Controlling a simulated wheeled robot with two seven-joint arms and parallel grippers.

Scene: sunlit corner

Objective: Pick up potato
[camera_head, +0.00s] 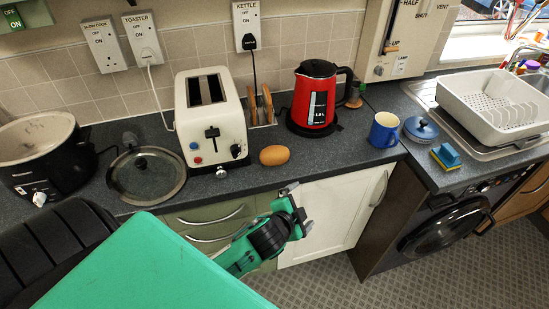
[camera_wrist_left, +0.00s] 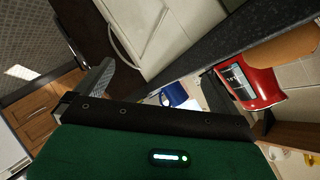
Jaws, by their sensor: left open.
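The potato (camera_head: 275,155) is a smooth brown oval lying on the dark worktop (camera_head: 330,160) near its front edge, right of the toaster. In the left wrist view a brown rounded shape at the upper right (camera_wrist_left: 285,48) appears to be the potato, cut off by the frame edge. My left gripper (camera_head: 299,208) is open and empty. In the head view it appears below and slightly right of the potato, in front of the cupboard doors, apart from the potato. My right gripper is not in view.
The cream toaster (camera_head: 210,120) stands left of the potato, with a toast rack (camera_head: 260,107) behind. A glass lid (camera_head: 146,175) and slow cooker (camera_head: 45,155) are left.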

